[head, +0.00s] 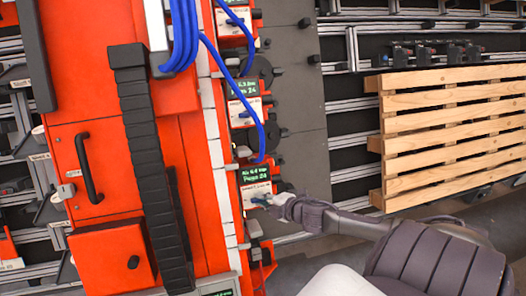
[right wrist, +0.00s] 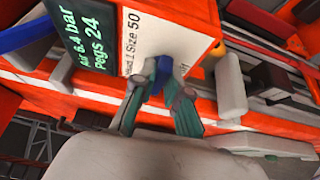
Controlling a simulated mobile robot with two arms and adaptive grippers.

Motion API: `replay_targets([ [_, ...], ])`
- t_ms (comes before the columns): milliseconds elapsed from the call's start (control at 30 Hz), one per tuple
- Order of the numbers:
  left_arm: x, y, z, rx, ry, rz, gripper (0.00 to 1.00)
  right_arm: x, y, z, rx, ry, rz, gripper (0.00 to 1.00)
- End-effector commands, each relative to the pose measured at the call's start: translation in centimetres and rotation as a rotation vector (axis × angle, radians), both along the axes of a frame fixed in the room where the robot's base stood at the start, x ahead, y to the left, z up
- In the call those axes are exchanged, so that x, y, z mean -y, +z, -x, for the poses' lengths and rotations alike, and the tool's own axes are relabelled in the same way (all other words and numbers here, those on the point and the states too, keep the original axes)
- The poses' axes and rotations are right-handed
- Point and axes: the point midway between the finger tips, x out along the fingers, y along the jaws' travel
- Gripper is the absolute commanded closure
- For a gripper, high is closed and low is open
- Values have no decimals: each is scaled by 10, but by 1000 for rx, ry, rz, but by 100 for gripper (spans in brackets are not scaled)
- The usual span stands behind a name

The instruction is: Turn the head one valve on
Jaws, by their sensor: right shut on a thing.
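The head one unit (head: 257,188) is a red box with a pale front plate, low in the middle of the head view. In the right wrist view its plate (right wrist: 150,35) ends in "1 Size 50", and its dark screen (right wrist: 82,32) reads "Air 6.4 bar" and "Pegs 24". The valve's blue lever (right wrist: 163,70) stands out from the plate. My right gripper (right wrist: 160,95) is shut on this lever, one green-grey finger on each side. In the head view the right gripper (head: 270,201) touches the plate's lower right. The fingers partly hide the lever. My left gripper is out of view.
Similar red units, one with a screen (head: 245,89), stand further up the column. Blue hoses (head: 184,35) loop in front of them. A black cable chain (head: 150,150) runs along the red gantry. A wooden pallet (head: 450,125) stands at right, above my right arm.

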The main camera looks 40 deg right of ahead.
Motion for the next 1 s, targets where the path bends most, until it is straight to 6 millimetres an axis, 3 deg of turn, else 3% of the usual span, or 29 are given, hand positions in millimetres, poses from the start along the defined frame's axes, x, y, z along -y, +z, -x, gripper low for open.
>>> replay_targets([
  [33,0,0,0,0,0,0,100,-1,0,0,0,2,2,100],
  [67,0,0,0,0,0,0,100,-1,0,0,0,2,1,85],
  [200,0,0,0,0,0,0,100,-1,0,0,0,2,1,62],
  [600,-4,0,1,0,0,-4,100,0,1,5,-1,0,-1,61],
  [1000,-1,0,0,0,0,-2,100,1,26,64,-6,1,-1,61],
])
